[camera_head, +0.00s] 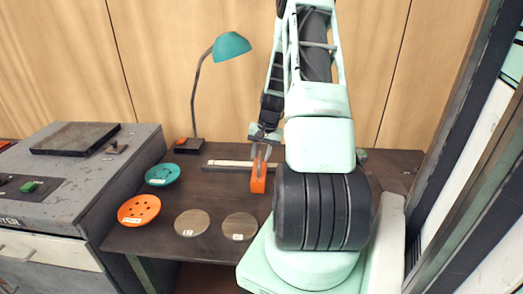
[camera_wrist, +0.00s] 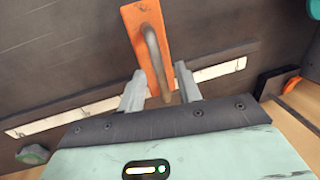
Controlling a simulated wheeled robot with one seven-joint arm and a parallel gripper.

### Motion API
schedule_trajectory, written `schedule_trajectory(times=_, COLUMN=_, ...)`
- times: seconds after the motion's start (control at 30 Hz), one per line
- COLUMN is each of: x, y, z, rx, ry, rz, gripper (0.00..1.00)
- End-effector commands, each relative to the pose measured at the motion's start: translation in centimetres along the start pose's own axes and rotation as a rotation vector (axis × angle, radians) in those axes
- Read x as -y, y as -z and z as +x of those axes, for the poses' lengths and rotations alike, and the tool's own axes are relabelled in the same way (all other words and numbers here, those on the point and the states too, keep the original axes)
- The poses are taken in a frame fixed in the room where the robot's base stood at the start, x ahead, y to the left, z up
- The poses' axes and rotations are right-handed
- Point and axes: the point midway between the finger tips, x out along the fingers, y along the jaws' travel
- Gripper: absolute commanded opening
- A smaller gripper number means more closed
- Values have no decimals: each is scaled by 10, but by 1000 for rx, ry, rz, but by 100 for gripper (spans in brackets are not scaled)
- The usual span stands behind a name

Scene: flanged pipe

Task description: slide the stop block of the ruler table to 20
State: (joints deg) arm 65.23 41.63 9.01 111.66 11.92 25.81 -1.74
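The orange stop block (camera_head: 258,180) sits across the pale ruler strip (camera_head: 228,163) on the dark table. In the wrist view the block (camera_wrist: 133,22) carries a grey bar handle (camera_wrist: 151,45), and the ruler strip (camera_wrist: 60,118) runs on both sides of it. The scale marks are too small to read, so the block's value cannot be told. My gripper (camera_wrist: 160,83) is open, with one finger on each side of the handle and gaps visible between. In the head view my gripper (camera_head: 262,146) is just above the block; my arm hides the table to its right.
The dark table (camera_head: 225,188) holds a teal disc (camera_head: 162,174), an orange disc (camera_head: 139,210) and two brown discs (camera_head: 192,222). A teal lamp (camera_head: 231,46) stands at the back. A grey cabinet (camera_head: 85,180) borders the left.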

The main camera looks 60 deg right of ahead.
Motion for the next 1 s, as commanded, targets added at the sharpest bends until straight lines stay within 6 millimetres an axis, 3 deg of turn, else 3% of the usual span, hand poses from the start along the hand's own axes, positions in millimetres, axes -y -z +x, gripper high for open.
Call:
schedule_trajectory(times=0.17, x=0, y=1, z=-13, rx=-5, ry=0, rz=0, gripper=34)
schedule_trajectory(times=0.7, x=0, y=1, z=-132, rx=-6, ry=0, rz=-1, gripper=34)
schedule_trajectory(times=1.0, x=0, y=0, z=-170, rx=-1, ry=0, rz=0, gripper=34)
